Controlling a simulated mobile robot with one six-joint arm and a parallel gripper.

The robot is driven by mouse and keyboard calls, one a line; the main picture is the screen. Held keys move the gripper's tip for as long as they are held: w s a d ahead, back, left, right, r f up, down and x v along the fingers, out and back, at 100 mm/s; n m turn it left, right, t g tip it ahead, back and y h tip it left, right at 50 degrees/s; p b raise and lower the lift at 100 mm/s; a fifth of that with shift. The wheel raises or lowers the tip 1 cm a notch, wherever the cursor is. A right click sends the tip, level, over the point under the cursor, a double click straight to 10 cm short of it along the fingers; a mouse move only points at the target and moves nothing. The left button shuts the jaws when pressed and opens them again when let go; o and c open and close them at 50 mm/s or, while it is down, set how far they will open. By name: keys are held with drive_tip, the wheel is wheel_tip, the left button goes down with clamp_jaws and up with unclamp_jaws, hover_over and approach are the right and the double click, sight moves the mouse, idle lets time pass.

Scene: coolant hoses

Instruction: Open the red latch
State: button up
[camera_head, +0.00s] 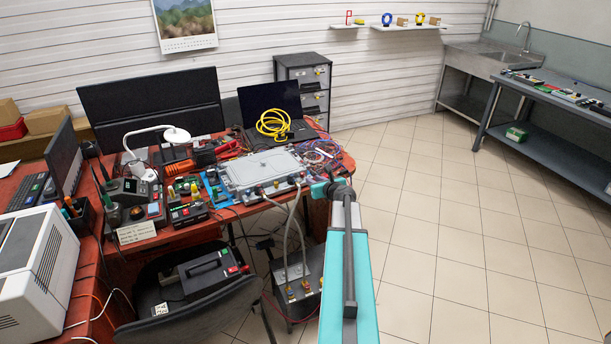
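A grey flat-lidded unit (262,170) lies on the red-brown table, with small fittings along its front edge. A grey hose (283,240) and a second grey hose (301,235) run from that edge down to a grey box (312,272) below the table edge, which has brass-coloured fittings on it. I cannot make out a red latch for certain; the parts at the hose ends are too small to tell. My gripper (327,187) is at the end of my teal and grey arm, just right of the unit's front right corner. Its fingers are too small and dark to tell whether it is open.
Loose wires (318,152), a laptop with a coiled yellow cable (272,124) and tools crowd the table (180,238). A black chair (190,320) holding a dark case (210,272) stands in front. The tiled floor (450,230) to the right is clear, with a workbench (560,150) beyond.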

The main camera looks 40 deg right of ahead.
sight(303, 174)
drive_tip(key=shift+p+x, duration=1.2)
drive_tip(key=shift+x, duration=4.55)
drive_tip(key=shift+f, duration=0.1)
drive_tip(key=shift+s, duration=0.1)
